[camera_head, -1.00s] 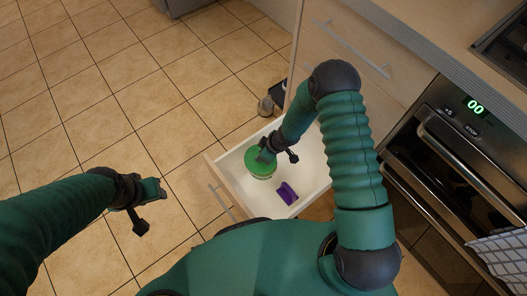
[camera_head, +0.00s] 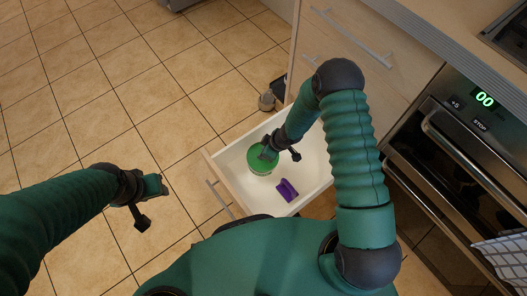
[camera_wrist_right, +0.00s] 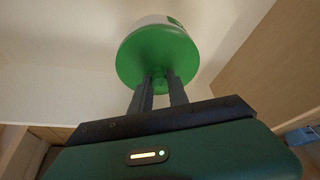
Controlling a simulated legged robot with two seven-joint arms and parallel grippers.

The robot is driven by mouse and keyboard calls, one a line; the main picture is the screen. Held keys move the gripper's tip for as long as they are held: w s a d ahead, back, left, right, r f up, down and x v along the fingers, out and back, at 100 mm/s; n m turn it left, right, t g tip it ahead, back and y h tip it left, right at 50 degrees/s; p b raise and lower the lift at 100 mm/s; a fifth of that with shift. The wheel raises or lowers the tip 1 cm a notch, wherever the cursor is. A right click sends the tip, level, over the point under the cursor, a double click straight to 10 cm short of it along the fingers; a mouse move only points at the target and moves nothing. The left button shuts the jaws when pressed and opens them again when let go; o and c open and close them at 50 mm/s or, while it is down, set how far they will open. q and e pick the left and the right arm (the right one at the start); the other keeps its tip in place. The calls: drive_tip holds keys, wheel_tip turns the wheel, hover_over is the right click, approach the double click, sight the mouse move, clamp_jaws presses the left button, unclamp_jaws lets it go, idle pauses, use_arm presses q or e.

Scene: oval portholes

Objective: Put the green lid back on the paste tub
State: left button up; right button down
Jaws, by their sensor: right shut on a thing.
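The green lid (camera_head: 259,163) is a round disc with a small knob, in the open drawer in the head view. It also shows in the right wrist view (camera_wrist_right: 135,62). My right gripper (camera_wrist_right: 161,88) is shut on the lid's knob. The pale paste tub (camera_wrist_right: 150,21) is directly beyond the lid, lined up with it; I cannot tell whether the lid is fully seated. The tub is mostly hidden under the lid in the head view. My left gripper (camera_head: 161,186) is over the floor at the left, away from the drawer; its fingers are too small to judge.
The white drawer (camera_head: 315,176) is open, with a purple object (camera_head: 287,191) near the tub. Small containers (camera_head: 266,101) stand on the floor behind the drawer. The oven (camera_head: 450,150) and cabinet front stand at the right. The tiled floor is clear at the left.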

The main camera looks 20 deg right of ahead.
drive_tip(key=shift+a, duration=0.1)
idle(0.3)
drive_tip(key=shift+p, duration=0.3)
drive_tip(key=shift+f, duration=0.1)
drive_tip(key=shift+f+b, duration=0.35)
drive_tip(key=shift+f, duration=0.15)
idle(0.5)
drive_tip(key=shift+r, duration=0.1)
drive_tip(key=shift+p, duration=0.3)
